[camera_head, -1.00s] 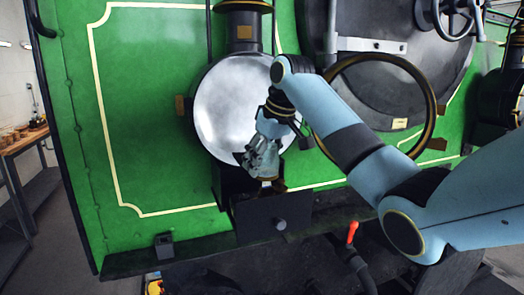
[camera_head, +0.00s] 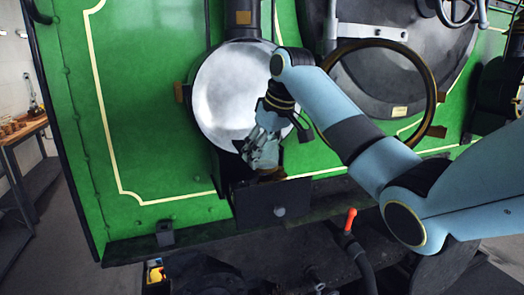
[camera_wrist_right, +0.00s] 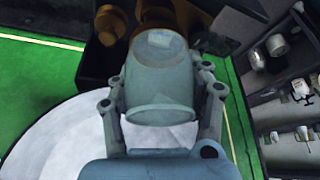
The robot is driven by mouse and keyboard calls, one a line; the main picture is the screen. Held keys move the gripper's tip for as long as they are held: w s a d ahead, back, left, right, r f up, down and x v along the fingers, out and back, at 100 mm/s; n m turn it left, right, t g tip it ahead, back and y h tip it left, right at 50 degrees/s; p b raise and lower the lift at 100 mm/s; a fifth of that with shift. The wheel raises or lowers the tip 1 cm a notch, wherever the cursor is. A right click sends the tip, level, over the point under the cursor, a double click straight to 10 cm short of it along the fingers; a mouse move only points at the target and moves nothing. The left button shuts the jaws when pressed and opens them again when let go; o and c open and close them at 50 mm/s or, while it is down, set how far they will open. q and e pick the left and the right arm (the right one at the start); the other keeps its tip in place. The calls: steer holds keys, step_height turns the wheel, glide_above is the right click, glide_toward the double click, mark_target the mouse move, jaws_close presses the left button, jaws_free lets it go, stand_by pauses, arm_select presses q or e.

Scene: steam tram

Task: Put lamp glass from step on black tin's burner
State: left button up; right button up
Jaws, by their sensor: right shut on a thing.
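My right gripper (camera_head: 261,158) is in front of the lower edge of the round pale disc, just above a black box-shaped holder (camera_head: 272,202). In the right wrist view the gripper (camera_wrist_right: 160,88) is shut on the lamp glass (camera_wrist_right: 158,80), a translucent grey-green, bulging piece with a flared rim, between its two fingers. Brass-brown parts (camera_wrist_right: 178,14) show just beyond the glass's far end, over a dark surface. I cannot tell whether the glass touches them. The black tin and its burner cannot be made out clearly in the head view. My left gripper is not in view.
The green tram front with the pale disc (camera_head: 232,92) stands close behind the gripper. A large dark ring (camera_head: 436,92) is to the right. A red-tipped lever (camera_head: 350,220) stands lower right. A wooden bench (camera_head: 22,134) is at far left.

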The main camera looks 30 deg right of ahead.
mark_target(262, 172)
stand_by(0.4)
steer(key=shift+f, duration=0.75)
steer(key=shift+f+b, duration=0.3)
steer(key=shift+f, duration=0.35)
steer(key=shift+f, duration=0.8)
stand_by(0.3)
steer(key=shift+f+p, duration=0.3)
steer(key=shift+f, duration=0.1)
stand_by(0.5)
steer(key=o, duration=1.2)
steer(key=shift+o, duration=0.2)
steer(key=shift+r, duration=0.1)
